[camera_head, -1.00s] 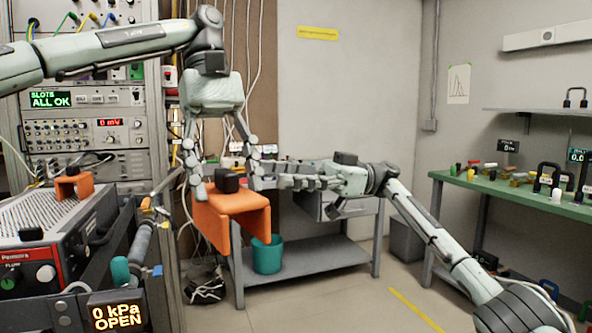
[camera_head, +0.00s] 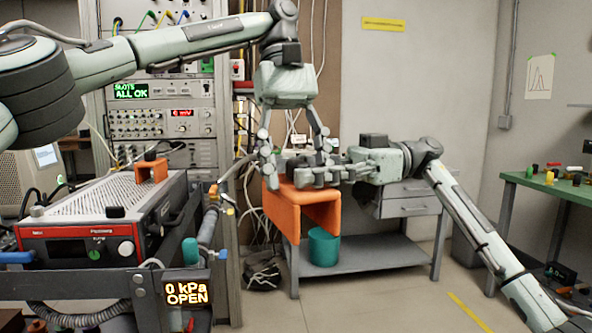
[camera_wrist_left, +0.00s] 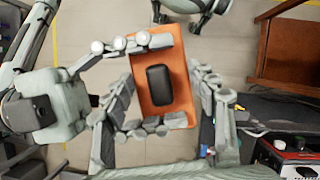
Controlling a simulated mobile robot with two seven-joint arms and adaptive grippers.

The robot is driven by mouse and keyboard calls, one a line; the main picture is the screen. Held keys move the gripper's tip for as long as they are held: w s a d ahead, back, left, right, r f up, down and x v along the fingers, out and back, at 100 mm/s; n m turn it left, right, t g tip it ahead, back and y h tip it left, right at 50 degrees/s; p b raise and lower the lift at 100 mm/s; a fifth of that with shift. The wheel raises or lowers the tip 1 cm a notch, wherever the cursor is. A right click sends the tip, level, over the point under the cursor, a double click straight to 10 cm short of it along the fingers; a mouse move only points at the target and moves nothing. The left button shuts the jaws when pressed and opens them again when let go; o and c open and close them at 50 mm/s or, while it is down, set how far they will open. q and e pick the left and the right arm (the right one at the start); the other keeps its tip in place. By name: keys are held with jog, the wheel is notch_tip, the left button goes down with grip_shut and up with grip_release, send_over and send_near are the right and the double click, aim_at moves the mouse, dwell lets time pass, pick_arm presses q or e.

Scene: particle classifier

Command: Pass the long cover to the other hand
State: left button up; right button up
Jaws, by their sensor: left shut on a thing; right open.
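The long cover (camera_head: 305,214) is an orange, channel-shaped piece with a black knob on top, held in the air in the middle of the head view. The wrist view shows its orange top (camera_wrist_left: 175,65) and black knob (camera_wrist_left: 158,84). My left gripper (camera_head: 295,172) comes from above and is shut on the cover, its fingers on either side. My right gripper (camera_head: 312,174) reaches in from the right and is open. In the wrist view, the right gripper's fingers (camera_wrist_left: 158,85) lie across the cover at both sides of the knob; contact is unclear.
A red-fronted device (camera_head: 85,248) with a smaller orange cover (camera_head: 152,169) stands at left. A grey bench (camera_head: 365,258) with a teal bucket (camera_head: 323,247) on its lower shelf is behind the cover. A green table (camera_head: 550,186) stands at right. Floor is clear at front centre.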

jog(key=shift+s+a, duration=0.2)
jog(key=shift+a, duration=0.2)
jog(key=c, duration=1.2)
pick_arm(q)
jog(key=o, duration=1.3)
pick_arm(e)
jog(key=shift+c, duration=0.9)
pick_arm(q)
jog(key=shift+o, duration=0.2)
